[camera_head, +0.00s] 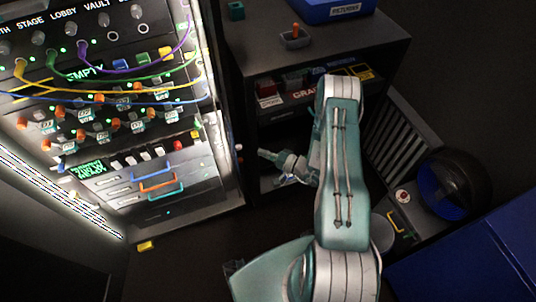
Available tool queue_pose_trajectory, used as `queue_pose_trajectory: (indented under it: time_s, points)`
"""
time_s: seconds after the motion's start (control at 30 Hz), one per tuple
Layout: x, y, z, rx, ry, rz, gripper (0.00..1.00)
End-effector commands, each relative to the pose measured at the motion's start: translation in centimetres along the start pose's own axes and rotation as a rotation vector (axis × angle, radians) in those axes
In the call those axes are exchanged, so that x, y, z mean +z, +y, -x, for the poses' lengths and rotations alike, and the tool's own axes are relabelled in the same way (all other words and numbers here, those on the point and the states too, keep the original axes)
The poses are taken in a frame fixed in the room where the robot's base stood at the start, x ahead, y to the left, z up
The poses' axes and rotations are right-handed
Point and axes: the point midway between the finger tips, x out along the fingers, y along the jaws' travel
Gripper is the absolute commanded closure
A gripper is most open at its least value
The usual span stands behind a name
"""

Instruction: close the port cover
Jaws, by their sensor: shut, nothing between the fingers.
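A lit equipment panel (205,190) fills the left side, with knobs, plugged cables, small screens and coloured handles. I cannot pick out the port cover for certain among its small parts. My gripper (264,154) is to the right of the panel's right edge, in front of the dark shelf unit, and points left toward the panel. Its fingers look shut and hold nothing. They are small and dark here, and I cannot tell how far they are from the panel. My teal and white arm hides part of the shelf.
The dark shelf unit (385,50) behind my arm carries a blue bin (335,10) and a small box with an orange stick (295,36). A round black and blue bin (450,185) and a blue box (470,262) stand at right. A small yellow block (145,245) lies below the panel.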

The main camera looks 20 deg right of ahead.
Motion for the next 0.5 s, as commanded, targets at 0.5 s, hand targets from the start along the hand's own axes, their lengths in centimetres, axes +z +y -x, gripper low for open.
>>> queue_pose_trajectory:
  time_s: [0.5]
  points:
    - [0.1,0.0,-5.5,0.0,-0.001,-0.001,1.0]
